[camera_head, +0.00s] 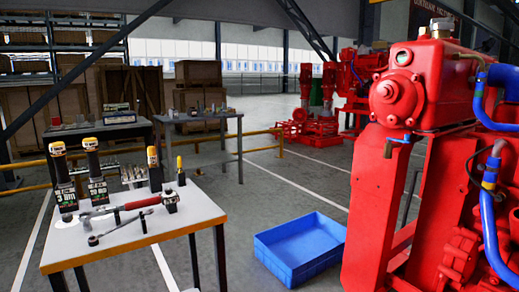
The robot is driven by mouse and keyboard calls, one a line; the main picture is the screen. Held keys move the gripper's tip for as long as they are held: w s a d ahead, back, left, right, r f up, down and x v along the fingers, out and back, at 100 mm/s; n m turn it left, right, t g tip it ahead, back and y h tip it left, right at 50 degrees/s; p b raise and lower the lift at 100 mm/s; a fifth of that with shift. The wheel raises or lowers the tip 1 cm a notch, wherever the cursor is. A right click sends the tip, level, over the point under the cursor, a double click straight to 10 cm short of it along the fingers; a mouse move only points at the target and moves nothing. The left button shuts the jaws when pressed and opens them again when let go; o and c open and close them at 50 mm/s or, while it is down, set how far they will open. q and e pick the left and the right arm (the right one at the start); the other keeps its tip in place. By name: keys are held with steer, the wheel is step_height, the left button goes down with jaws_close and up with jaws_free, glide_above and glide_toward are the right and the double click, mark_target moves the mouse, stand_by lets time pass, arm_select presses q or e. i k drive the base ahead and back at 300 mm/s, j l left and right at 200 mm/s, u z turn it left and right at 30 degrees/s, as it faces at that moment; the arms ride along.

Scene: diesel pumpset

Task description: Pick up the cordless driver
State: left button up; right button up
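A small white-topped table (196,225) with a yellow front edge stands at the left. Several upright black tools with yellow tops stand along its back: a labelled one at the left (64,180), a second labelled one (95,172) beside it, and a darker one (154,170) farther right. I cannot tell for sure which of these is the cordless driver. A slim yellow-handled tool (180,171) stands at the right end. Neither of my grippers is in view.
A red-handled wrench (134,203) and a dark spanner (120,228) lie at the table's front. A blue crate (300,262) sits on the floor. The large red pumpset (390,180) fills the right. A second table (198,117) stands behind, near a yellow rail (262,133).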

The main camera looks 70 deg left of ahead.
mark_target(57, 150)
steer(key=u, duration=3.75)
steer(key=i+j+u, duration=0.4)
steer(key=l, duration=0.1)
